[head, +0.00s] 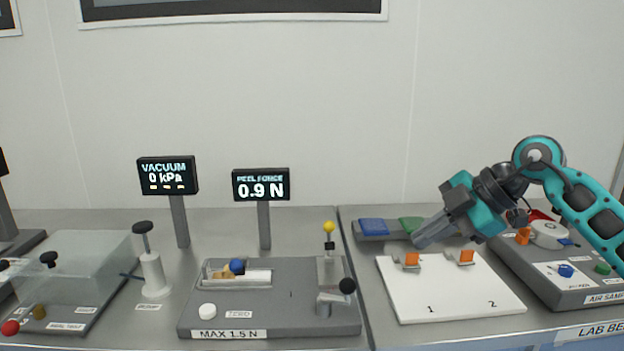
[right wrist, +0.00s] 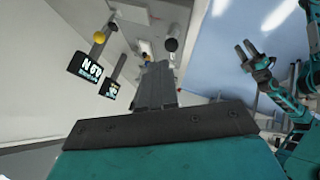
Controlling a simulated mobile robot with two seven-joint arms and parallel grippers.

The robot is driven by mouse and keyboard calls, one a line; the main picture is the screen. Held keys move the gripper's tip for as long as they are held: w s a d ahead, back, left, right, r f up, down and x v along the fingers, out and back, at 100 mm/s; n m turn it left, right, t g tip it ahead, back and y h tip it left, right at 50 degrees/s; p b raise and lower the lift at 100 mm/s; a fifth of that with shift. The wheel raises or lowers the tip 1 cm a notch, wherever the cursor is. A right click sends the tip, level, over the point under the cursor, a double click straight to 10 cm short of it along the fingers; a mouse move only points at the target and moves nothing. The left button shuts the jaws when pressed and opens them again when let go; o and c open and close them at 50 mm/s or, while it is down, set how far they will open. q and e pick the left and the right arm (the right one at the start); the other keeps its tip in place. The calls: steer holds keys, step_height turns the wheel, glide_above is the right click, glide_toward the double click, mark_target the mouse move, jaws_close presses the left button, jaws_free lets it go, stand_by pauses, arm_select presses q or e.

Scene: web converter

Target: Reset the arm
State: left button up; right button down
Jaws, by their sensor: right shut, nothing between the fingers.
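My right arm comes in from the right in the head view, teal and black. Its right gripper (head: 428,236) is shut and empty, pointing down and left. Its fingertips are by the blue and green pads, above the back of the white board. In the right wrist view the closed fingers of the right gripper (right wrist: 156,80) stand together with nothing between them. My left gripper (right wrist: 245,53) shows only in the right wrist view, at upper right, with its fingers apart; the head view does not include it.
The white board (head: 440,300) marked 1 and 2 carries two orange-faced clips. The air sampler (head: 580,294) stands at right. At left are the peel fixture (head: 300,328), its display (head: 261,184), the vacuum display (head: 167,175) and a clear-covered box (head: 85,262).

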steer(key=s+a+f+t+y, duration=0.1)
steer(key=s+a+f+y, duration=0.2)
steer(key=a+y, duration=0.35)
steer(key=s+a+f+t+y, duration=0.2)
steer(key=s+a+y, duration=0.1)
steer(key=a+y, duration=0.3)
steer(key=s+d+f+m+t+h, duration=0.2)
steer(key=d+f+m+t+h, duration=0.1)
steer(key=f+m+t+h, duration=0.35)
steer(key=s+d+f+m+t+h, duration=0.1)
steer(key=d+f+m+t+h, duration=0.3)
steer(key=f+m+h, duration=0.35)
arm_select(q)
steer(key=shift+w+a+f, duration=0.1)
steer(key=shift+w+a, duration=0.1)
steer(key=shift+a, duration=0.05)
arm_select(e)
steer(key=s+d+f+m+g+h, duration=0.2)
steer(key=s+f+g, duration=0.1)
steer(key=s+f, duration=0.4)
steer(key=s+d+f+m+g+h, duration=0.2)
steer(key=s+f+g, duration=0.1)
steer(key=s+f, duration=0.4)
step_height(320, 180, down, 3)
steer(key=shift+s+r+m, duration=0.15)
steer(key=shift+s+m, duration=0.15)
steer(key=shift+s, duration=0.05)
